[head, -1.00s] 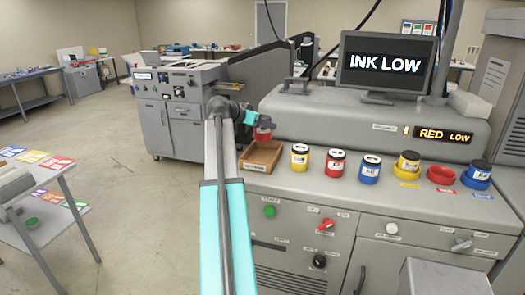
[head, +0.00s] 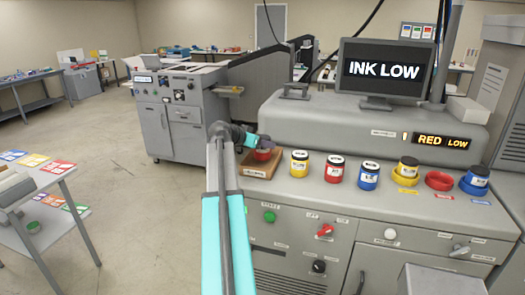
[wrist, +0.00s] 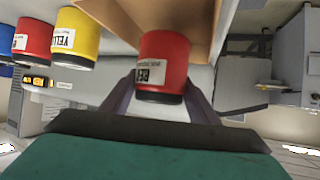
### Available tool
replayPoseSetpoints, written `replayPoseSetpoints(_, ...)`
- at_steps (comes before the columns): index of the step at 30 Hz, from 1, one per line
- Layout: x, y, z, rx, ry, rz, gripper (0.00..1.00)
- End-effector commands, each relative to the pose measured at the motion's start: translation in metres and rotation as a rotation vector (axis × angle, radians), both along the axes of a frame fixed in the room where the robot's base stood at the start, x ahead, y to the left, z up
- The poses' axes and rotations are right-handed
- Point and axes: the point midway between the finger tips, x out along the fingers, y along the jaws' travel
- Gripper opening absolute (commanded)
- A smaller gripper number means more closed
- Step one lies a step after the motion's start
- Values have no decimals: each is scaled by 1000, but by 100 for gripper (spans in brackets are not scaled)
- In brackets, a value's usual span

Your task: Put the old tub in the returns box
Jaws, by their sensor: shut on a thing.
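The old tub is a red tub (head: 263,154) with a dark lid. It also shows in the wrist view (wrist: 163,62), with a white label. My gripper (head: 262,145) is shut on it by the lid end. The tub is inside the outline of the brown returns box (head: 258,172) at the left end of the machine top. The box wall (wrist: 115,18) also shows in the wrist view. I cannot tell whether the tub touches the box floor.
Right of the box stand a yellow tub (head: 299,164), a red tub (head: 335,169) and a blue tub (head: 369,173). Beyond them are a yellow tub (head: 407,168) in a yellow ring, an empty red ring (head: 439,181) and a blue tub (head: 476,177) in a blue ring. A monitor (head: 380,70) reads INK LOW.

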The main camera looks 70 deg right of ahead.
Motion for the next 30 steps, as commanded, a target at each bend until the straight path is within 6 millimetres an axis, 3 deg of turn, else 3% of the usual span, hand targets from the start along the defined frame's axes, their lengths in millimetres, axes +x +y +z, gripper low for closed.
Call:
replayPoseSetpoints(12,0,1,-31,0,1,0,30)
replayPoseSetpoints(27,-1,-1,-37,0,0,-1,30)
replayPoseSetpoints(28,-1,0,-36,0,0,-1,58)
replayPoseSetpoints(30,-1,0,-36,0,0,-1,70)
